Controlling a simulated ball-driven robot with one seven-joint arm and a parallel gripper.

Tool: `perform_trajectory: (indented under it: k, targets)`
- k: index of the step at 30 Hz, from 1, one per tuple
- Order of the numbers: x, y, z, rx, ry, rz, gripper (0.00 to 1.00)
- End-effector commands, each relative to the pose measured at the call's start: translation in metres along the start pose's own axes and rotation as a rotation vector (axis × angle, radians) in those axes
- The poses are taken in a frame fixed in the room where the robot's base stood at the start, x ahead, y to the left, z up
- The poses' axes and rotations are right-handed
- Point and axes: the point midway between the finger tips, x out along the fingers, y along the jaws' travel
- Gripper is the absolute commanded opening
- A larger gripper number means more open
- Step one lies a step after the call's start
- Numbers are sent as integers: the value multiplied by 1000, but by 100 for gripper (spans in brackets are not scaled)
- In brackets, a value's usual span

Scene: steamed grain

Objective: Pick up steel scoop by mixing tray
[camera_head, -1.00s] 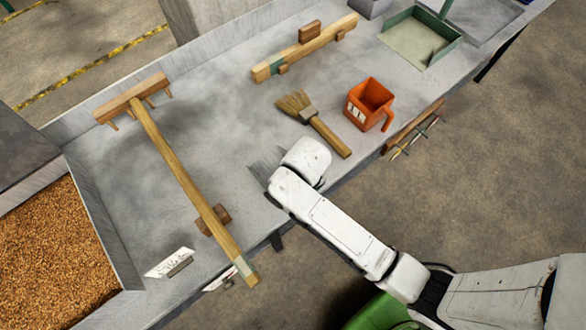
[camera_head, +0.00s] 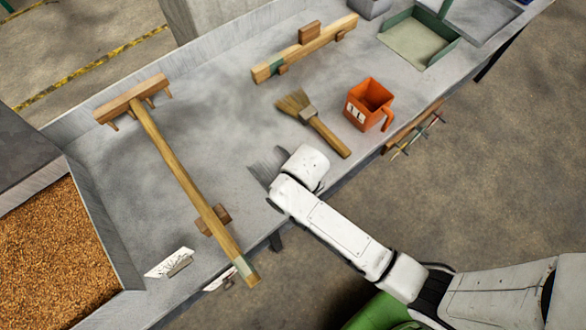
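I cannot make out a steel scoop in this view. A tray full of brown grain (camera_head: 117,232) stands at the lower left; its grey rim borders the bench, and I cannot tell whether it is the mixing tray. My white arm reaches from the lower right to the bench's front edge. Its rounded end lies just below the brush, with dark streaks on the bench to its left. My gripper's fingers do not show; the end of the arm hides them or they are out of sight.
On the grey bench (camera_head: 200,130) lie a long wooden rake (camera_head: 168,158), a wooden bar (camera_head: 300,52), a brush (camera_head: 325,132), an orange scoop-like jug (camera_head: 370,102) and a green-rimmed pan (camera_head: 420,42). A white card (camera_head: 168,263) stands near the grain. Tools hang on a front rack (camera_head: 405,130).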

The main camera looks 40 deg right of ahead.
Motion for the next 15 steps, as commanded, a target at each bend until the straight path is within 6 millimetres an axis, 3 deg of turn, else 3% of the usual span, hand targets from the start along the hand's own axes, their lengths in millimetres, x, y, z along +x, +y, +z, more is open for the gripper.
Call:
perform_trajectory:
  k: [4, 15]
  targets:
    - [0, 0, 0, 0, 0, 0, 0]
    - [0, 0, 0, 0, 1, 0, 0]
